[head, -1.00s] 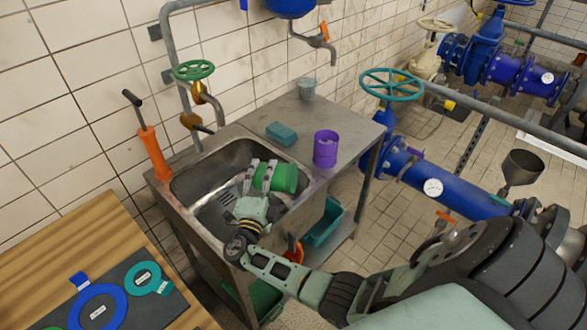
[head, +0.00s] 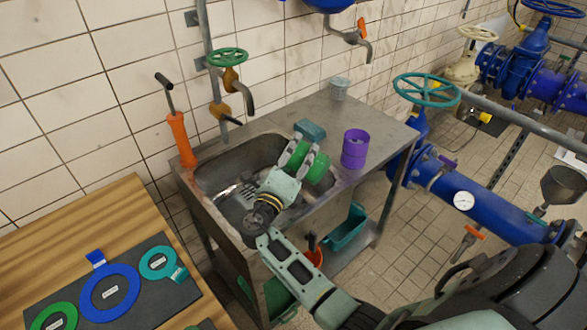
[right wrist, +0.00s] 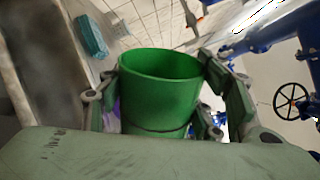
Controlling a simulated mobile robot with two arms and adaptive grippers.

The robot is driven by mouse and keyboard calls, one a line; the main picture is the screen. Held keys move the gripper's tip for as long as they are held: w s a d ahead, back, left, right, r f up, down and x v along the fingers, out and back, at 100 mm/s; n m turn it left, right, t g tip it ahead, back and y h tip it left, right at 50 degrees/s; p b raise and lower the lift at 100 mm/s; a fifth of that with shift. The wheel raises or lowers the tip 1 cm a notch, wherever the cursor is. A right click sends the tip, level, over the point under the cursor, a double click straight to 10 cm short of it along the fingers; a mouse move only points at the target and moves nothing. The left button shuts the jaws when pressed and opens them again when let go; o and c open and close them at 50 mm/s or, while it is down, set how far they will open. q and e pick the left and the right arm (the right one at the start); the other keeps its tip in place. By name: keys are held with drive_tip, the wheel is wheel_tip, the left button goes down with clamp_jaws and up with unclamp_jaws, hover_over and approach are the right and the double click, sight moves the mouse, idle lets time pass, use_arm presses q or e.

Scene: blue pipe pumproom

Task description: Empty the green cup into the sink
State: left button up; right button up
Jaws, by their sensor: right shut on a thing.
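The green cup (head: 318,167) is held between the fingers of my right gripper (head: 305,158), over the right end of the steel sink (head: 222,174). In the right wrist view the cup (right wrist: 160,95) sits between the two fingers, with its open mouth and bare green inner wall showing. Its bottom is hidden, and I see no contents. In the head view the fingers cover much of the cup, so its exact tilt and height above the basin are hard to tell. My left gripper is out of view.
A purple cup (head: 354,149) and a teal sponge (head: 310,129) are on the counter right of and behind the basin.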

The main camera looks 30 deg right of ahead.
sight(322, 159)
drive_tip(key=m+b, duration=0.1)
drive_tip(key=r+m+b, duration=0.1)
drive_tip(key=shift+s+d+r+m, duration=0.15)
drive_tip(key=shift+s+r+m, duration=0.15)
drive_tip(key=shift+m, duration=0.1)
drive_tip(key=s+d+r+m+p, duration=0.1)
drive_tip(key=m, duration=0.1)
drive_tip(key=s+d+r+m+g+p, duration=0.1)
drive_tip(key=r+m+p, duration=0.1)
drive_tip(key=s+r+m+p, duration=0.1)
drive_tip(key=m, duration=0.2)
drive_tip(key=shift+s+d+r, duration=0.15)
drive_tip(key=shift+s+d, duration=0.1)
drive_tip(key=shift+d, duration=0.15)
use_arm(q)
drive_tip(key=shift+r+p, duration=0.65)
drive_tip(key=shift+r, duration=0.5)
use_arm(e)
drive_tip(key=shift+s+d+r+m+g+y, duration=0.15)
drive_tip(key=shift+s+d+r+m, duration=0.15)
drive_tip(key=shift+m, duration=0.5)
drive_tip(key=shift+s+d+r+m+g+y, duration=0.15)
drive_tip(key=shift+s+d+r+m, duration=0.2)
drive_tip(key=shift+m, duration=0.45)
